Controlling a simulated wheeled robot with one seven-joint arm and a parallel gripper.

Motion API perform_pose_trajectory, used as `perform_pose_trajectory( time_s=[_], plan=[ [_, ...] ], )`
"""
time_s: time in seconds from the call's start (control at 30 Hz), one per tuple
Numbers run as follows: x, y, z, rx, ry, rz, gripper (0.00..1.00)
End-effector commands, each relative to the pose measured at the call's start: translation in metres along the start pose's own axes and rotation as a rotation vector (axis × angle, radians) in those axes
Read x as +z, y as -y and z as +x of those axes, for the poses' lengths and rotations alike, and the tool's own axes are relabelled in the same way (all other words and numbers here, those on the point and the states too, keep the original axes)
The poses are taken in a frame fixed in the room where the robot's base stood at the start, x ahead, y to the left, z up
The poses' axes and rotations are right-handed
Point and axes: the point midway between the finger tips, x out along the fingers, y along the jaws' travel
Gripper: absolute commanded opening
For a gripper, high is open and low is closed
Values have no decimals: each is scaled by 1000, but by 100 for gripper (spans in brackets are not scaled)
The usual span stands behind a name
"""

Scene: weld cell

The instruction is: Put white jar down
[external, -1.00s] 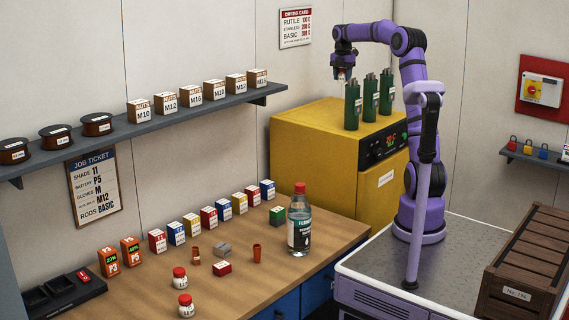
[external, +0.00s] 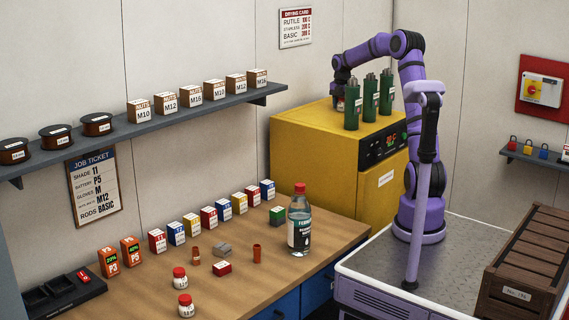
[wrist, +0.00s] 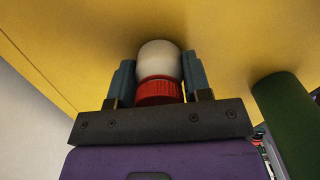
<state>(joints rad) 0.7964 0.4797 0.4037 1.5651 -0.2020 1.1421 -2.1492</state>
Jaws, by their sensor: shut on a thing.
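The white jar (wrist: 158,62) with a red ribbed lid sits between the two fingers of my gripper (wrist: 159,85) in the wrist view. My gripper is shut on it, with the lid towards the palm. In the external view my gripper (external: 339,104) is low over the back left of the yellow oven's top (external: 309,115), just left of the green cylinders. The jar is mostly hidden there. The wrist view shows the jar close against the yellow top; I cannot tell whether it touches.
Several green cylinders (external: 352,105) stand on the oven right beside my gripper; one (wrist: 285,108) shows at the right in the wrist view. The wall is close behind.

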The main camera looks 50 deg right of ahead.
Motion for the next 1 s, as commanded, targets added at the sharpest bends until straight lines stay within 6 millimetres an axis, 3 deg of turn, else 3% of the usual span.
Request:
perform_pose_trajectory(
  time_s=[0.33, 0.37, 0.47, 0.8, 1.0],
  plan=[
    [0, 0, 3, 1, 2, 0, 20],
    [0, 0, 2, 1, 2, 1, 49],
    [0, 0, 2, 1, 2, 1, 70],
    [0, 0, -1, 1, 2, 1, 70],
    [1, 0, -26, 3, 5, 1, 70]
  ],
)
